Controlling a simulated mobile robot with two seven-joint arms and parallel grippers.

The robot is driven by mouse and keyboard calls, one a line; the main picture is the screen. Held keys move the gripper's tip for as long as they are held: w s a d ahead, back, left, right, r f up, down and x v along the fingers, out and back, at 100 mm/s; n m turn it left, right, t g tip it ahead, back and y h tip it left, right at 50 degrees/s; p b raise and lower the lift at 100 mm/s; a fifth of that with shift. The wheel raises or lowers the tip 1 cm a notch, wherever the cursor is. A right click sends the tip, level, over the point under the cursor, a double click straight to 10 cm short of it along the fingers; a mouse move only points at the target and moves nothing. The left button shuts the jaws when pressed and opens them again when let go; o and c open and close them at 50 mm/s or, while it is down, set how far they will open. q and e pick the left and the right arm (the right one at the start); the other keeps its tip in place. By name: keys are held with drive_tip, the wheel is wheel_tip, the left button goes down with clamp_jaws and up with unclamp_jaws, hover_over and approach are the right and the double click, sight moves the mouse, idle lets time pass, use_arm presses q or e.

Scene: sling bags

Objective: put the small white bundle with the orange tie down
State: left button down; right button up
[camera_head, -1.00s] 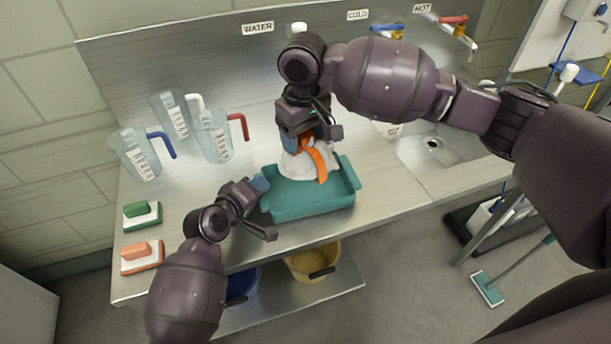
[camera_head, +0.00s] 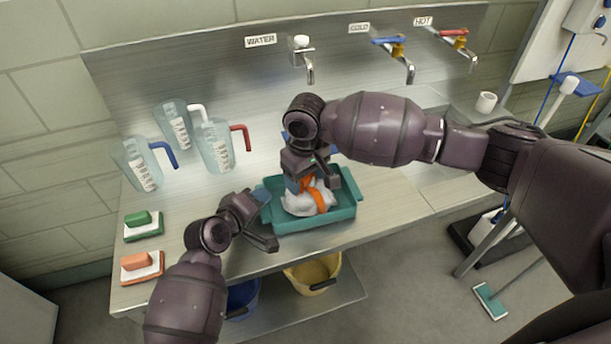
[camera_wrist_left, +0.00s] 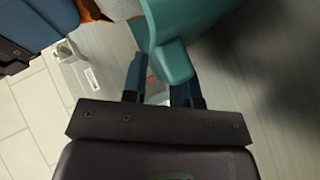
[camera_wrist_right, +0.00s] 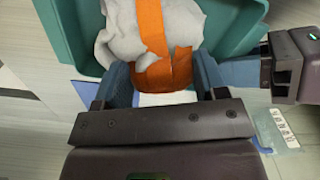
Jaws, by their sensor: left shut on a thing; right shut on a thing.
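The small white bundle with the orange tie (camera_head: 312,198) is inside the teal tray (camera_head: 312,221). My right gripper (camera_head: 300,186) is over the tray, shut on the bundle at its orange tie; the right wrist view shows the tie (camera_wrist_right: 152,40) and white cloth (camera_wrist_right: 188,22) between its fingers. Whether the bundle rests on the tray floor is hard to tell. My left gripper (camera_head: 266,215) is at the tray's left end, shut on the tray's handle, which the left wrist view shows as a teal tab (camera_wrist_left: 172,62) between the fingers.
Several clear jugs (camera_head: 217,148) stand at the back left. A green sponge (camera_head: 140,220) and an orange sponge (camera_head: 140,262) lie at the front left. The sink and taps (camera_head: 398,58) are to the right. Buckets (camera_head: 313,272) sit on the lower shelf.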

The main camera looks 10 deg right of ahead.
use_arm(q)
drive_tip(key=shift+s+a+f, duration=0.1)
drive_tip(key=shift+s+f, duration=0.05)
drive_tip(key=shift+f, duration=0.2)
use_arm(e)
drive_tip(key=shift+f, duration=0.15)
drive_tip(key=o, duration=1.4)
wheel_tip(320, 180, up, 12)
drive_tip(key=shift+r, duration=0.15)
use_arm(q)
drive_tip(key=c, duration=0.8)
unclamp_jaws()
drive_tip(key=shift+r, duration=0.1)
